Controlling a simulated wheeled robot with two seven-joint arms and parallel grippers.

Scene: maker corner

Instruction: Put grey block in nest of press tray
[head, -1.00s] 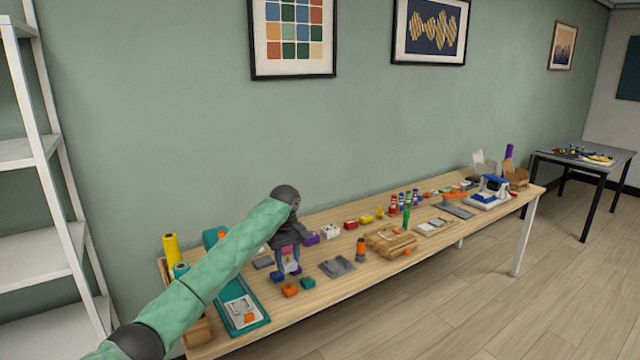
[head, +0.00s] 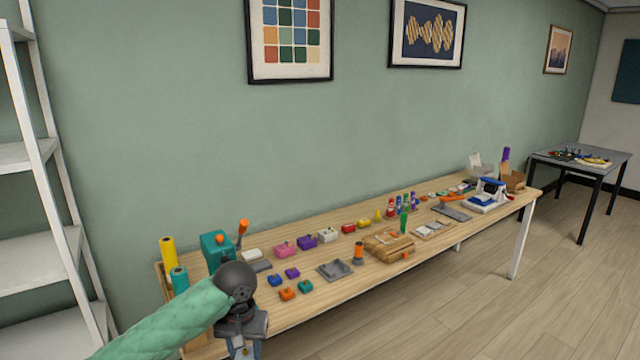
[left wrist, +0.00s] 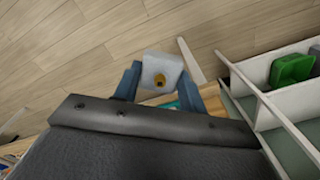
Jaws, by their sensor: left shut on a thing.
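My left gripper (head: 243,349) is at the bottom of the head view, over the near left end of the table. In the left wrist view my left gripper (left wrist: 170,88) has its blue fingers shut on a light grey block (left wrist: 163,70) with a small yellow-brown knob. In the head view the block is only partly visible between the fingers. A teal press (head: 214,249) with an orange handle stands at the table's left end. The press tray and its nest are hidden by my arm and gripper in the head view. My right gripper is not in view.
The wooden table (head: 330,300) holds a grey fixture (head: 334,270), small blue, purple, orange and green blocks, and a back row with pink (head: 285,250), purple and white blocks. Yellow and teal rolls stand at the left end. A white shelf (head: 30,155) stands left.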

